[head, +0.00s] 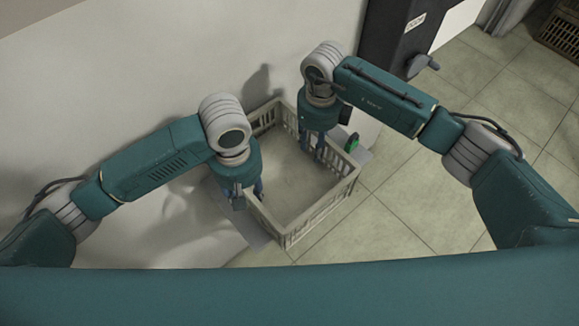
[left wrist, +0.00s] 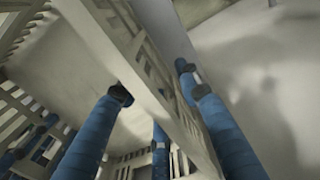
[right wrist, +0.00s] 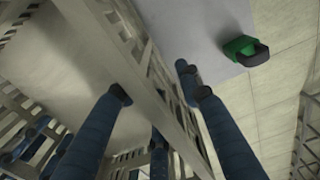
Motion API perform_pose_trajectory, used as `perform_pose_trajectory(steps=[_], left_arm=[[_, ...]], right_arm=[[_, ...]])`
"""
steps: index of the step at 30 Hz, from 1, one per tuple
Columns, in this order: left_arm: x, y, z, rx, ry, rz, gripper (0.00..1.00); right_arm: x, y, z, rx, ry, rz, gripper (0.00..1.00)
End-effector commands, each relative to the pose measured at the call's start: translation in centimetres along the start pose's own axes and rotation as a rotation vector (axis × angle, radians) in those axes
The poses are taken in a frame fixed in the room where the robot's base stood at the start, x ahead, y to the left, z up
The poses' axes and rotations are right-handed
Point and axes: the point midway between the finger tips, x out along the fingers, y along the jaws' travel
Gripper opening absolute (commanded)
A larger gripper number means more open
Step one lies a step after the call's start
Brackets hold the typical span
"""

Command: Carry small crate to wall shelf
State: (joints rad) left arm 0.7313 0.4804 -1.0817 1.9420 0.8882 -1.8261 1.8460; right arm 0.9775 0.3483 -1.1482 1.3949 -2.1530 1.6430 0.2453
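The small crate (head: 318,212) is a beige-grey box with slatted walls, open at the top and seemingly empty. It sits on a grey board (head: 248,228) against the pale wall. My left gripper (head: 247,190) is at the crate's left wall. In the left wrist view its blue fingers (left wrist: 155,85) stand on both sides of that wall (left wrist: 160,95), apart, with a gap visible. My right gripper (head: 312,142) is at the opposite wall. In the right wrist view its fingers (right wrist: 155,85) straddle that wall (right wrist: 150,75) the same way, spread. No wall shelf can be made out.
A dark column (head: 385,50) stands behind the right arm. Tiled floor (head: 420,210) is free to the right. A brown slatted crate (head: 562,30) is far right.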

Motion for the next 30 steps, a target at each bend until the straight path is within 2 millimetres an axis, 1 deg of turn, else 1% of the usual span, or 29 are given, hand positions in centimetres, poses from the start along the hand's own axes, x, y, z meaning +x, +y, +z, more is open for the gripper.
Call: perform_pose_trajectory(steps=[5,12,15,19,23,26,30], left_arm=[[-3.0,0.1,0.0,0.001,0.002,0.006,0.34],[-8.2,0.1,-0.1,0.001,0.005,0.005,0.34],[-9.8,0.1,-0.2,0.001,0.006,0.002,0.34],[-11.0,0.0,-0.1,0.001,0.003,0.0,0.34],[-11.5,-0.1,0.0,0.001,0.001,-0.002,0.34],[-11.5,-0.1,0.0,0.0,0.0,-0.002,0.34],[-11.5,-0.1,0.0,0.0,0.0,-0.002,0.34]], right_arm=[[0.0,0.1,0.0,-0.001,0.0,0.002,0.34],[0.0,0.1,0.0,-0.002,0.0,0.002,0.34],[0.0,0.1,0.0,-0.002,0.0,0.002,0.34],[0.0,0.1,0.0,-0.002,0.0,0.002,0.34],[-0.5,0.1,0.1,-0.002,-0.002,0.002,0.34],[-1.7,0.1,0.1,-0.001,-0.004,0.001,0.34],[-4.6,0.0,0.2,-0.002,-0.005,0.0,0.34]])
